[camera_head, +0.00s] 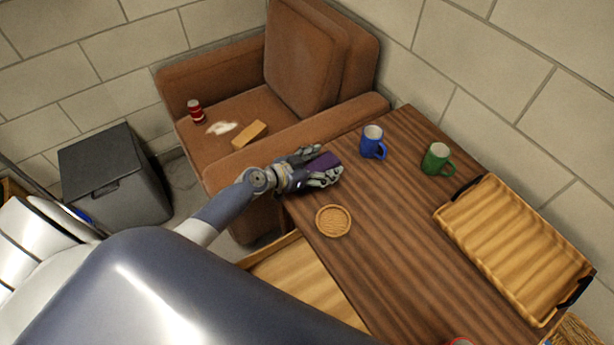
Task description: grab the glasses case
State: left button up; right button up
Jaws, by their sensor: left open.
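A dark purple case (323,161), which looks like the glasses case, lies at the far left corner of the wooden table (400,240). My left gripper (318,168) reaches in from the left over that corner. Its fingers are open, with the case between them. The fingers and hand hide part of the case, and I cannot tell whether they touch it. My right gripper is not in view.
A blue mug (372,142) and a green mug (436,158) stand right of the case. A round woven coaster (333,221) lies nearer. A wooden tray (515,245) is at the right. A brown armchair (240,105) holds a red can (195,111) and tan block (249,134).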

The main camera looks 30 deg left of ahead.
pick_arm(q)
jog(key=shift+w+d+f, duration=0.1)
jog(key=shift+w, duration=0.05)
jog(key=c, duration=1.2)
jog(key=shift+o, duration=0.2)
jog(key=shift+r, duration=0.2)
